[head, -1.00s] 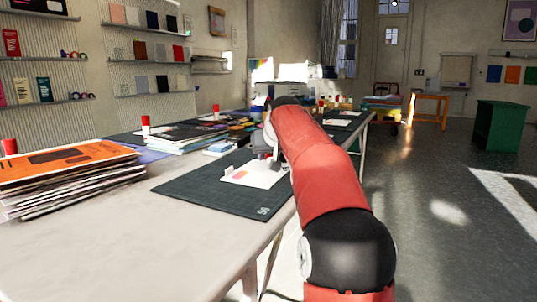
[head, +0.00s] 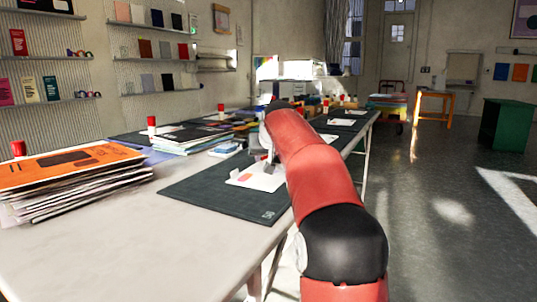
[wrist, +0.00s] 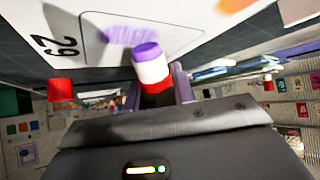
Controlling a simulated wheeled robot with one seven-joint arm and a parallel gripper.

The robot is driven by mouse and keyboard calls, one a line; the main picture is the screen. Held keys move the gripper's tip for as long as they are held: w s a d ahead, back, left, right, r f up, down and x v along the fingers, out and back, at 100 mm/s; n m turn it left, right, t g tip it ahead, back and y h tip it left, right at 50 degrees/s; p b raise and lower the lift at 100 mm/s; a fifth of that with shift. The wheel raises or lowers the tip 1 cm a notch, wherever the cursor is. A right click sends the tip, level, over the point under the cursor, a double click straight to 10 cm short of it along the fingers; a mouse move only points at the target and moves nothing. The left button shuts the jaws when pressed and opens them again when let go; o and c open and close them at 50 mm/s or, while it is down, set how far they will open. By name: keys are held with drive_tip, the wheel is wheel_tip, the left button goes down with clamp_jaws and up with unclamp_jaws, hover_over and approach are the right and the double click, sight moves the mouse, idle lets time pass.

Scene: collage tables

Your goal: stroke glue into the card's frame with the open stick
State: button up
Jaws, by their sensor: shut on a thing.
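My gripper (wrist: 160,92) is shut on a glue stick (wrist: 152,70) with a white body, red base and bare purple tip. The white card (wrist: 190,20) has a thin-lined frame with rounded corners, and a purple glue streak (wrist: 128,34) lies inside it. The stick's tip is over the frame beside the streak; I cannot tell whether it touches. In the head view the card (head: 245,181) lies on a dark cutting mat (head: 222,202). My arm hides the stick and most of my gripper there.
A stack of orange-topped folders (head: 75,172) stands on the table (head: 130,245) at the left. A red-topped stick (head: 152,125) and piled papers (head: 190,138) are behind the mat. The table's front left is clear.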

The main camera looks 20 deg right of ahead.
drive_tip(key=shift+w+a+p, duration=1.2)
drive_tip(key=shift+w+p, duration=0.15)
drive_tip(key=shift+w, duration=0.1)
drive_tip(key=shift+w+d+p, duration=0.3)
drive_tip(key=shift+d+p, duration=0.25)
drive_tip(key=shift+w+d+p, duration=0.3)
drive_tip(key=shift+d+p, duration=0.2)
drive_tip(key=shift+p, duration=0.05)
drive_tip(key=shift+s+d+f+b, duration=0.1)
drive_tip(key=shift+s+d+b, duration=0.45)
drive_tip(key=shift+s, duration=0.25)
drive_tip(key=shift+s+d+b, duration=0.35)
drive_tip(key=shift+s+d, duration=0.25)
drive_tip(key=shift+s, duration=0.15)
drive_tip(key=shift+s+d+b, duration=0.3)
drive_tip(key=shift+s+d, duration=0.45)
drive_tip(key=shift+s, duration=0.15)
drive_tip(key=shift+w+d+p, duration=0.8)
drive_tip(key=shift+w+p, duration=0.05)
drive_tip(key=shift+p, duration=0.3)
drive_tip(key=shift+w+a+p, duration=2.05)
drive_tip(key=shift+w+a, duration=0.1)
drive_tip(key=shift+w, duration=0.15)
drive_tip(key=shift+r, duration=0.2)
wheel_tip(320, 180, up, 5)
drive_tip(key=p, duration=0.4)
drive_tip(key=shift+p, duration=0.3)
drive_tip(key=shift+r+b, duration=0.3)
drive_tip(key=shift+r, duration=0.6)
